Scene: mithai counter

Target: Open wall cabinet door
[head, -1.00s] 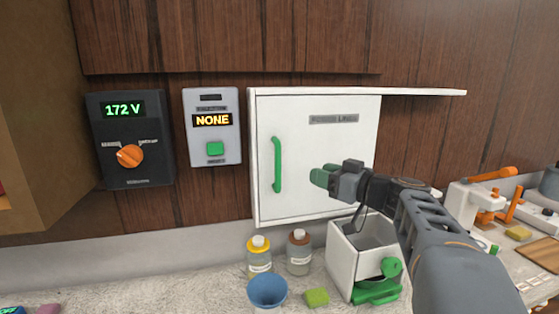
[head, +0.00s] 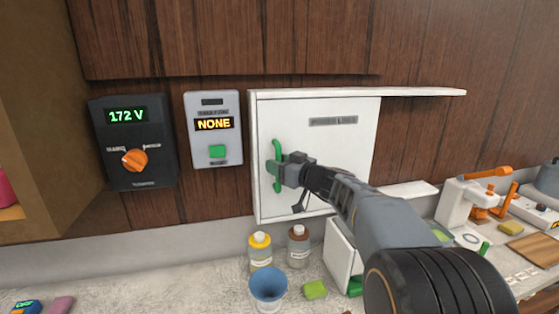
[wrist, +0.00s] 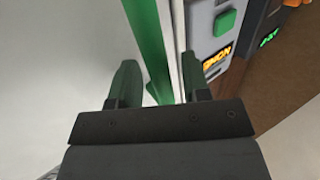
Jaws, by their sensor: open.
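The white wall cabinet door (head: 345,148) looks shut in the head view, with a grey label strip near its top. Its vertical green handle (head: 277,149) is near the door's left edge. My gripper (head: 274,174) is at the handle, in front of its middle part, and hides some of it. In the wrist view the handle (wrist: 150,45) runs down into the gap between the two green fingers of my open gripper (wrist: 160,80). The jaws are apart, and I cannot tell whether either finger touches the handle.
A grey panel reading NONE (head: 212,148) and a black dial box (head: 130,160) hang left of the cabinet. Below stand a yellow-capped bottle (head: 260,251), a brown-capped bottle (head: 299,247), a blue cup (head: 268,286) and a white bin (head: 341,258). A white shelf (head: 425,92) extends right.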

